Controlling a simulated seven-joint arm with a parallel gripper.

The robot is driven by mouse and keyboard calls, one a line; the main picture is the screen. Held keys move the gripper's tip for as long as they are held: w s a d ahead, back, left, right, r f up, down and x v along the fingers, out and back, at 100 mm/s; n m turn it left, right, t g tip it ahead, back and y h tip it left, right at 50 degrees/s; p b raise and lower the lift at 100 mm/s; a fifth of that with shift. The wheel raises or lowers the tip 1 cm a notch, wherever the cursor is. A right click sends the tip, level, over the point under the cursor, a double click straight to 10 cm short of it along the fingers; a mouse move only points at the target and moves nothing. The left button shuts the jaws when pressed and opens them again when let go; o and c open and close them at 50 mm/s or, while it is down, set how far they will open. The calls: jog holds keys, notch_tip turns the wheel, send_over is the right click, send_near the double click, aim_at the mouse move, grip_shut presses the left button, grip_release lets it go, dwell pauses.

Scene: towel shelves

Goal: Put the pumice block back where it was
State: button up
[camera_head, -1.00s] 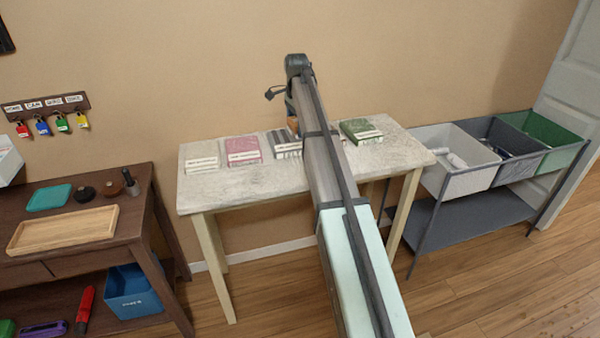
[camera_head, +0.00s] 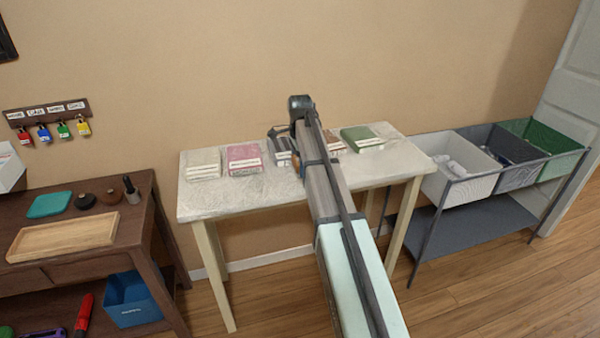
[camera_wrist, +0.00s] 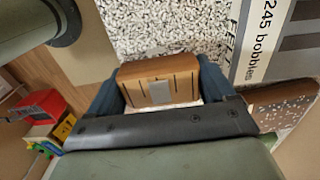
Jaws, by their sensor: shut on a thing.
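The pumice block appears as a tan-brown block with a grey patch and dark lines in the wrist view (camera_wrist: 150,72). My gripper (camera_wrist: 161,88) is shut on it, with a blue finger at each side. Beyond the block lies a black-and-white speckled surface. In the head view my arm reaches over the pale table (camera_head: 265,190), and its end is above the middle of the row of stacks. There the arm hides most of the gripper and block. I cannot tell whether the block touches the table.
Folded stacks line the table: cream (camera_head: 202,165), pink (camera_head: 244,159), grey striped (camera_head: 280,148) and green (camera_head: 362,137). The table's front left is clear. Bins (camera_head: 455,185) stand right, a dark desk (camera_head: 95,240) left.

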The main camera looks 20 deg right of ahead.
jog(key=shift+f, duration=1.8)
jog(key=shift+f, duration=0.15)
jog(key=o, duration=1.1)
jog(key=shift+c, duration=0.2)
notch_tip(320, 180, up, 12)
jog(key=shift+r, duration=0.15)
